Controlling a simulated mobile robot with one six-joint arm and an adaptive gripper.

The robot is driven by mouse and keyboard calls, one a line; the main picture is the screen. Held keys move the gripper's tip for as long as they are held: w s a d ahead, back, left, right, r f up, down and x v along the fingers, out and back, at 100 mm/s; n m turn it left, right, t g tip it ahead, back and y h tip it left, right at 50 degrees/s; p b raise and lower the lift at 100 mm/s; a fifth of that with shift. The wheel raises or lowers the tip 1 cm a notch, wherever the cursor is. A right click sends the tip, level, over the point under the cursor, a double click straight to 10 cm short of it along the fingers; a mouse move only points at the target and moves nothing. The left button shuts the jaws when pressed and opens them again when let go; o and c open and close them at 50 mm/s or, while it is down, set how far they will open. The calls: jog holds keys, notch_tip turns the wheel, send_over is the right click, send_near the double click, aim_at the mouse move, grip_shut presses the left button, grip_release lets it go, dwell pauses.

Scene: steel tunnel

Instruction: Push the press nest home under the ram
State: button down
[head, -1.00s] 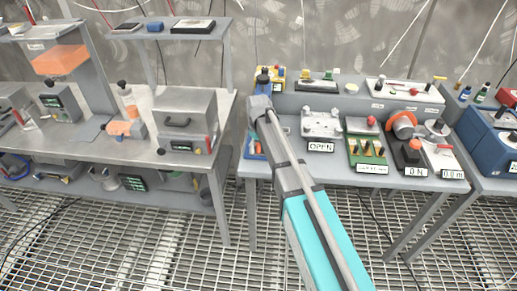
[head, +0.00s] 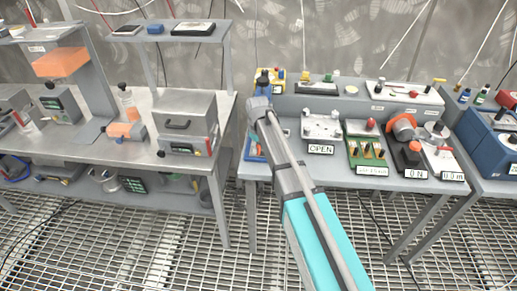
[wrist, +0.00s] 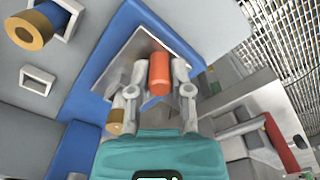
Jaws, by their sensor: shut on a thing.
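In the wrist view my gripper (wrist: 158,88) has its two fingers closed on an upright red cylindrical handle (wrist: 159,73). The handle stands over a grey square plate (wrist: 135,55), which looks like the press nest, on a blue base (wrist: 88,125). I cannot tell how far in the nest sits.
Right of the arm stand a white fixture by an OPEN label (head: 321,149), a green board (head: 367,156) and an orange round device (head: 402,126). A grey box (head: 184,118) stands on the left bench. A gap separates the benches.

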jog(key=w, duration=0.6)
jog(key=shift+w+d, duration=0.1)
jog(key=shift+w, duration=0.25)
jog(key=c, duration=0.5)
grip_release()
jog(key=shift+c, duration=0.2)
jog(key=shift+s, duration=0.15)
